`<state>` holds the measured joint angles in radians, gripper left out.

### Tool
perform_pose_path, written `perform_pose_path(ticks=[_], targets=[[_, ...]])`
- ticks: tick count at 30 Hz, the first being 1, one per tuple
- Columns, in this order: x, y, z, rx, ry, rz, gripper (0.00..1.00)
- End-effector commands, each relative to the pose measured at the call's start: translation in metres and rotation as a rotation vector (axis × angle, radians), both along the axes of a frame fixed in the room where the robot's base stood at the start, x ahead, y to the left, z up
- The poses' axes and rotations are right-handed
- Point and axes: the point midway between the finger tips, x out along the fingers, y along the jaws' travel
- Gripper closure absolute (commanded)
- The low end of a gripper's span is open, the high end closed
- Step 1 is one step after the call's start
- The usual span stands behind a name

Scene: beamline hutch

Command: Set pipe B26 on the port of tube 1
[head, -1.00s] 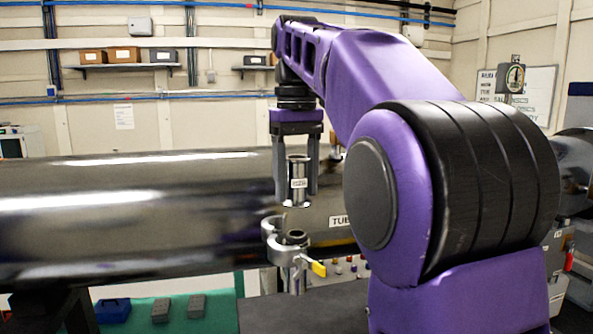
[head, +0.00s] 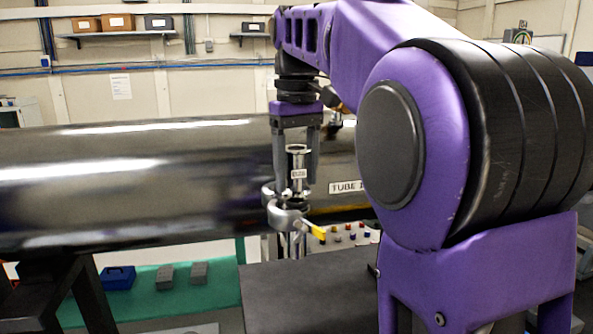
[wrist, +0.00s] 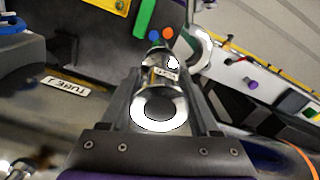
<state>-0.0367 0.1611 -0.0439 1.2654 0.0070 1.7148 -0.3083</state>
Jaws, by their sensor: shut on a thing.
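Pipe B26 (head: 297,162) is a short, silver, flanged pipe with a white label, upright between the fingers of my gripper (head: 296,178). My gripper is shut on it. In the wrist view the pipe (wrist: 163,84) shows end-on, its bright round flange nearest the camera, between the fingertips (wrist: 163,78). Tube 1 (head: 130,185) is the large dark horizontal cylinder with a "TUBE 1" label. Its port (head: 294,240) stands at the near side, with an open grey clamp (head: 284,217) around its top. The pipe's lower end is right over the port; I cannot tell whether they touch.
The clamp's yellow handle (head: 316,231) sticks out to the right. A dark table top (head: 310,290) lies below the port. A green mat (head: 150,300) holds a blue box (head: 118,278) and grey blocks. Shelves with boxes hang on the back wall.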

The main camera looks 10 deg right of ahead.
Motion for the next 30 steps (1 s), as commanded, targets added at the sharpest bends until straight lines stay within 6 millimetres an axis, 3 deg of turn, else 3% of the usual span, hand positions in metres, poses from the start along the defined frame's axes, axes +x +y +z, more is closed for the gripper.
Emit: perform_pose_path(ticks=[30], targets=[[-0.0011,-0.0004,-0.0054,0.000,0.000,0.000,1.00]])
